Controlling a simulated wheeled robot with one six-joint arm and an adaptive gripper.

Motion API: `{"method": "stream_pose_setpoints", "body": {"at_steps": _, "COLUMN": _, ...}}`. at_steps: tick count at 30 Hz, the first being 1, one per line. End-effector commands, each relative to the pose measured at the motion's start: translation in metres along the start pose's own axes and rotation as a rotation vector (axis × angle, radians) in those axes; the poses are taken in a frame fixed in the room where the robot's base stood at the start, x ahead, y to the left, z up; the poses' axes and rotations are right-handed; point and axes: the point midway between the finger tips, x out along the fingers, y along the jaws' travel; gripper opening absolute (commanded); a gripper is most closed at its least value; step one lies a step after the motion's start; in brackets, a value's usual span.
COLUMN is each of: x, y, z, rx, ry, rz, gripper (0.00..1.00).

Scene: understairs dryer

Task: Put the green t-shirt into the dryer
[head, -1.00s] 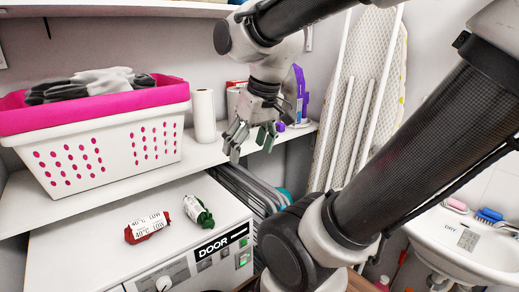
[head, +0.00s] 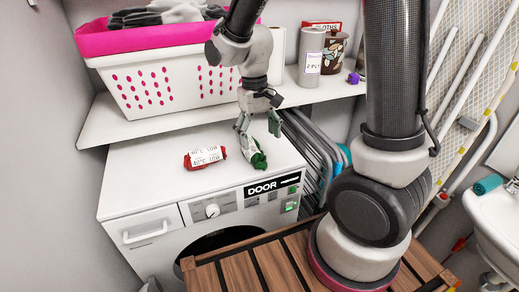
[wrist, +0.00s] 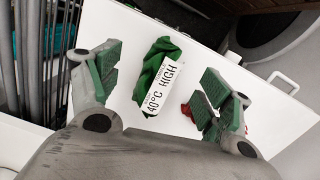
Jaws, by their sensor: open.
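The green t-shirt (head: 258,159) is a small rolled bundle on the white dryer top (head: 150,183), near its front right edge. In the wrist view the green roll (wrist: 152,60) wears a white label reading "40°C HIGH" and lies between my fingers. My gripper (head: 260,137) is open and empty just above it, pointing down; the wrist view shows its two green-padded fingers (wrist: 160,74) on either side. The dryer's front has a panel marked DOOR (head: 262,188) and a dark round door (head: 208,242), partly hidden below. I cannot tell whether the door is ajar.
A red labelled roll (head: 205,158) lies left of the green one; my right finger partly covers it in the wrist view. A shelf above holds a white and pink basket (head: 160,85) and cans. Folded racks (head: 308,145) stand right. A slatted wooden top (head: 255,268) is in front.

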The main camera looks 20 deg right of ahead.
Motion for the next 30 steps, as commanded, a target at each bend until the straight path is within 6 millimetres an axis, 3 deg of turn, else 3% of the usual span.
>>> {"method": "stream_pose_setpoints", "body": {"at_steps": 1, "x": 0.002, "y": -0.004, "z": -0.019, "rx": 0.048, "ry": 0.032, "rz": -0.008, "gripper": 0.79}}
{"method": "stream_pose_setpoints", "body": {"at_steps": 3, "x": -0.005, "y": -0.007, "z": -0.033, "rx": 0.113, "ry": 0.087, "rz": -0.026, "gripper": 0.79}}
{"method": "stream_pose_setpoints", "body": {"at_steps": 8, "x": 0.010, "y": -0.008, "z": -0.035, "rx": 0.151, "ry": 0.093, "rz": -0.030, "gripper": 0.79}}
{"method": "stream_pose_setpoints", "body": {"at_steps": 21, "x": 0.069, "y": -0.009, "z": -0.038, "rx": 0.149, "ry": 0.093, "rz": -0.030, "gripper": 0.79}}
{"method": "stream_pose_setpoints", "body": {"at_steps": 29, "x": 0.073, "y": -0.009, "z": -0.038, "rx": 0.149, "ry": 0.095, "rz": -0.031, "gripper": 0.79}}
{"method": "stream_pose_setpoints", "body": {"at_steps": 30, "x": 0.072, "y": -0.009, "z": -0.038, "rx": 0.149, "ry": 0.095, "rz": -0.031, "gripper": 0.73}}
